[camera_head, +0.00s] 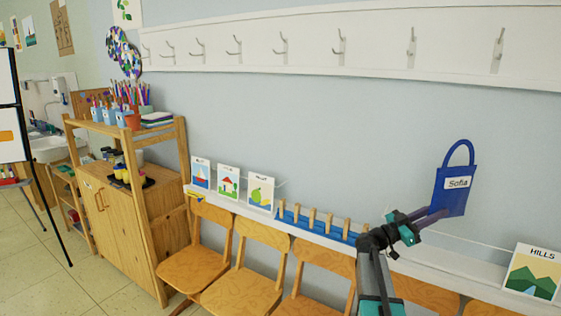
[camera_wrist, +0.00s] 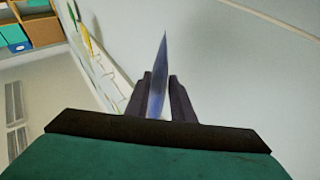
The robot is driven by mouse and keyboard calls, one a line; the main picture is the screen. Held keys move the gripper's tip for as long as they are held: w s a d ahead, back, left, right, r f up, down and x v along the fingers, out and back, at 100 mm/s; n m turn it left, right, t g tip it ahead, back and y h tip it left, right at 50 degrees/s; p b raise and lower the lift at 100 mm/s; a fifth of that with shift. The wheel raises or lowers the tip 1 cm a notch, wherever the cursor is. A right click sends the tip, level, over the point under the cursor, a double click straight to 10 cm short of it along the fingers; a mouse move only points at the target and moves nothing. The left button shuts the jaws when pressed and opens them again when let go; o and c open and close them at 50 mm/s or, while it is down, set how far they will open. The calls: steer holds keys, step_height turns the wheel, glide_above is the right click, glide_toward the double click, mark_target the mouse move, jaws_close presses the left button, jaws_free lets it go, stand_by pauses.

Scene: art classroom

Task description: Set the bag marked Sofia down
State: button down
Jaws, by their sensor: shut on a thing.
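The blue bag marked Sofia (camera_head: 453,199) is at the right in the head view, upright with its loop handle up and its white name label facing the camera. My gripper (camera_head: 436,214) is shut on the bag near its lower left side. The bag is held in the air in front of the wall, above the white ledge (camera_head: 470,262). In the wrist view the bag (camera_wrist: 157,90) shows edge-on as a thin blue sheet between the two dark fingers of my gripper (camera_wrist: 161,97).
A white rail with several empty hooks (camera_head: 340,47) runs along the wall above. On the ledge stand picture cards (camera_head: 228,182), a blue strip with wooden pegs (camera_head: 315,222) and a HILLS card (camera_head: 533,273). Wooden chairs (camera_head: 240,285) line the wall below.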

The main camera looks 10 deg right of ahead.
steer(key=w+a+f+n+t+y, duration=0.15)
steer(key=a+f+t, duration=0.25)
steer(key=a, duration=0.9)
steer(key=w+a+f+n+t, duration=0.3)
steer(key=a+f+t, duration=0.15)
steer(key=a, duration=0.75)
steer(key=w+a+f+n+t+y, duration=0.1)
steer(key=w+a+f+n+t, duration=0.2)
steer(key=a, duration=1)
steer(key=s+a+f+t+y, duration=0.1)
steer(key=s+a+f+t, duration=0.1)
steer(key=a, duration=0.5)
steer(key=s+a+f+t+y, duration=0.1)
steer(key=s+a+f, duration=0.1)
steer(key=a, duration=0.5)
steer(key=shift+s+f+n+t, duration=0.15)
steer(key=shift+f+n+t, duration=0.2)
steer(key=shift+f+n, duration=0.15)
steer(key=shift+d, duration=0.25)
